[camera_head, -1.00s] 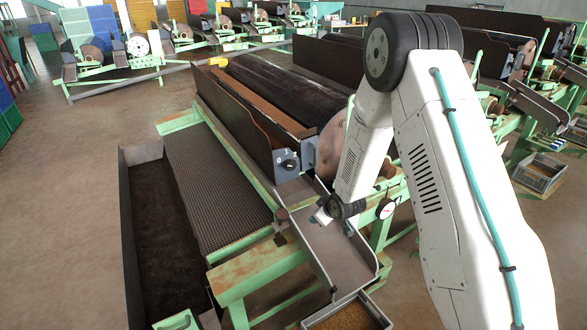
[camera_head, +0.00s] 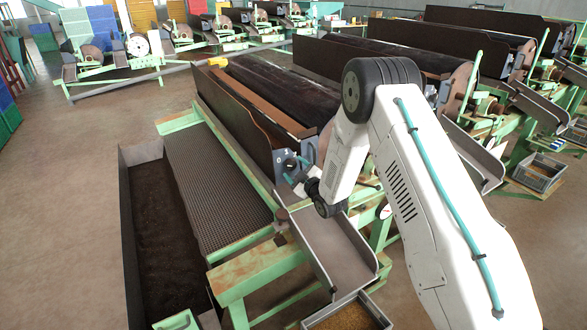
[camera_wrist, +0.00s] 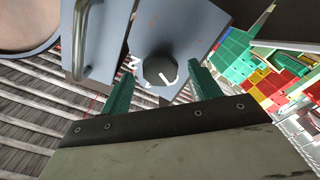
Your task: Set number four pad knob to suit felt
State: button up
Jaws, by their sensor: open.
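The dark round knob (camera_wrist: 160,71) with a white pointer line sits on a blue-grey plate (camera_wrist: 190,28) in the wrist view. In the head view the knob (camera_head: 290,163) is on the end of the near drum machine, with a white mark beside it. My gripper (camera_wrist: 158,80) is open, its two green fingers on either side of the knob with gaps showing. I cannot tell whether a finger touches it. In the head view my gripper (camera_head: 297,181) is just below and right of the knob. The scale marks are partly hidden, and no felt shows clearly.
A metal handle (camera_wrist: 84,40) stands left of the knob in the wrist view. A grey chute (camera_head: 335,245) slopes below my arm toward a bin of grain (camera_head: 350,315). A ribbed screen (camera_head: 215,180) and a dark trough (camera_head: 165,240) lie to the left. Open floor (camera_head: 60,200) is beyond.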

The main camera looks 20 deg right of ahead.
jog(key=shift+x, duration=0.9)
jog(key=c, duration=1)
jog(key=shift+m, duration=0.3)
jog(key=m, duration=1.1)
jog(key=shift+m, duration=0.3)
